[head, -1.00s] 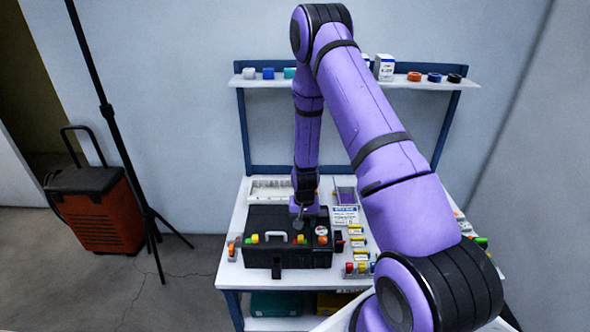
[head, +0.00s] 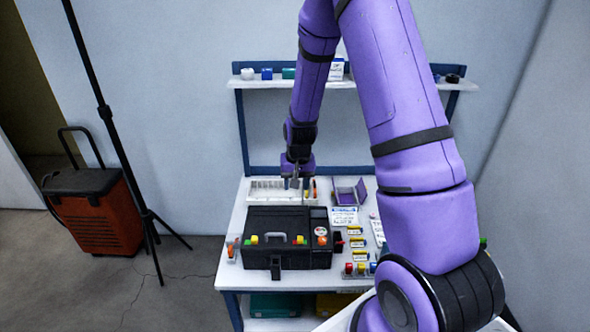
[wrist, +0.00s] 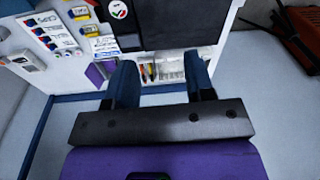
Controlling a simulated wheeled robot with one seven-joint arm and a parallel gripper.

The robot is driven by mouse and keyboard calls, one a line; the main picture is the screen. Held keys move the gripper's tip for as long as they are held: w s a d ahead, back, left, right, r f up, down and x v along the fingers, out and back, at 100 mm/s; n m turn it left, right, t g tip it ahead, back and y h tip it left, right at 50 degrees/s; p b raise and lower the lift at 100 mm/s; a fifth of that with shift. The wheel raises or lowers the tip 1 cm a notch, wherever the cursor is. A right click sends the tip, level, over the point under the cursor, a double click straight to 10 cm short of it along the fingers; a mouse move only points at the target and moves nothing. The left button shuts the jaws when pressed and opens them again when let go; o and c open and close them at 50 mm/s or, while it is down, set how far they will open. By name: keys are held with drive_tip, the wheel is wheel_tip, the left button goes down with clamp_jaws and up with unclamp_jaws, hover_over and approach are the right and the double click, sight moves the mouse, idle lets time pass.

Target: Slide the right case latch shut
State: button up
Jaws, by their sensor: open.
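The black case (head: 258,221) lies closed on the white workbench, with a pale handle (head: 277,237) near its front. Small coloured pieces sit left (head: 250,240) and right (head: 300,240) of the handle. I take the right one, orange and yellow, as the right latch; its slide position is too small to tell. My gripper (head: 296,183) is behind the case, above the back of the bench, apart from the latch. In the wrist view my gripper (wrist: 159,82) has its two dark fingers spread with nothing between them. The case (wrist: 180,22) shows beyond them; the latch does not show there.
A white tray (head: 262,191) with small items lies under and beside my gripper. A purple-lined box (head: 348,190), cards and yellow-labelled blocks (head: 356,243) crowd the right of the case. A shelf (head: 400,86) runs along the back wall. A tripod (head: 150,220) stands left of the bench.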

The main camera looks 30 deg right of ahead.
drive_tip(key=shift+n, duration=0.3)
drive_tip(key=shift+s+a+r, duration=0.15)
drive_tip(key=shift+a+r, duration=0.05)
drive_tip(key=shift+r, duration=0.75)
drive_tip(key=shift+s+a+r, duration=0.1)
drive_tip(key=shift+a+r, duration=0.1)
drive_tip(key=shift+r, duration=0.7)
drive_tip(key=shift+s+a+r, duration=0.15)
drive_tip(key=shift+a+r, duration=0.05)
drive_tip(key=shift+r, duration=0.75)
